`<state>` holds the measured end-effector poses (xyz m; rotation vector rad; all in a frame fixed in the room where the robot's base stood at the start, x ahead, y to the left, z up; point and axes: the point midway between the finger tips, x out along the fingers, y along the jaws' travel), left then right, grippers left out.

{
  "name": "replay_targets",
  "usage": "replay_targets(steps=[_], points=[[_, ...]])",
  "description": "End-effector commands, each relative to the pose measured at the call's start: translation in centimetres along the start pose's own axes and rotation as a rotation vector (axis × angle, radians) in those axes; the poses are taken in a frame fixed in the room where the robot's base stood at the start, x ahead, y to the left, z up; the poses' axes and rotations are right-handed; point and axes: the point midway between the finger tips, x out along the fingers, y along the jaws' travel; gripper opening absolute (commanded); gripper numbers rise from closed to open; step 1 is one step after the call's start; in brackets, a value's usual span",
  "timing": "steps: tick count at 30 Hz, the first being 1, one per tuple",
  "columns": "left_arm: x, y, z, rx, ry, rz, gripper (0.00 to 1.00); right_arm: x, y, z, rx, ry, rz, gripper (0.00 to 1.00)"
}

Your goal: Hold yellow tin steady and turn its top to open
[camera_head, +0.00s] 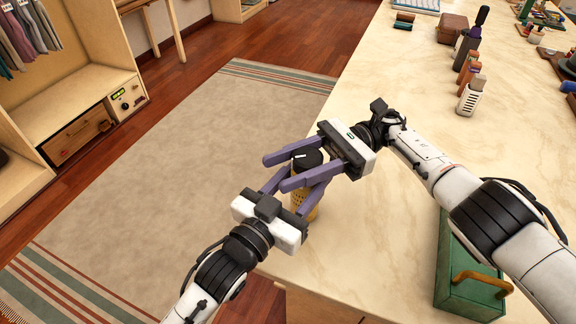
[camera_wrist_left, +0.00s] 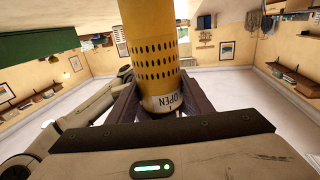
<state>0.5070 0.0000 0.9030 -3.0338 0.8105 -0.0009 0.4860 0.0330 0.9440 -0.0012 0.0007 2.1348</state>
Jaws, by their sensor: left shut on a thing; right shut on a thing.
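The yellow tin (camera_head: 311,207) stands upright near the front left edge of the pale counter, with a black top (camera_head: 308,158). My left gripper (camera_head: 302,182) comes from the front and is shut on the tin's body. My right gripper (camera_head: 279,172) comes from the right and is shut around the upper part of the tin, at or just below the black top. The purple fingers of both grippers cross close together and hide part of the body.
A green box (camera_head: 462,262) with a wooden handle stands on the counter (camera_head: 390,215) below my right arm. Several small items, including a white slotted block (camera_head: 470,97), stand at the back right. A beige rug (camera_head: 190,150) lies on the floor left of the counter.

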Motion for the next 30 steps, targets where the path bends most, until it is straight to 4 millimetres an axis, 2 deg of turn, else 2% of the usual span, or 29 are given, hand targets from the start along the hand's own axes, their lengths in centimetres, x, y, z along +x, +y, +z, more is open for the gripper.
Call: replay_targets(steps=[5,6,9,22,28,30], points=[[0.0,0.2,0.0,-0.003,0.002,0.004,0.18,-0.1,0.0,-0.2,0.006,0.003,-0.004,0.2],[0.0,0.2,0.0,-0.003,0.002,0.004,0.18,-0.1,0.0,-0.2,0.006,0.003,-0.003,0.49],[0.0,0.2,0.0,-0.003,0.002,0.003,0.18,-0.1,0.0,-0.2,0.005,0.002,-0.003,0.62],[0.0,0.0,0.0,-0.001,0.0,0.0,0.18,-0.1,0.0,0.6,-0.001,-0.001,0.0,0.62],[0.0,0.0,0.0,-0.001,0.0,-0.001,0.18,-0.1,0.1,2.5,-0.003,0.0,-0.001,0.62],[0.0,0.0,0.0,-0.001,0.0,-0.001,0.18,-0.1,0.1,3.8,-0.003,0.001,0.001,0.62]])
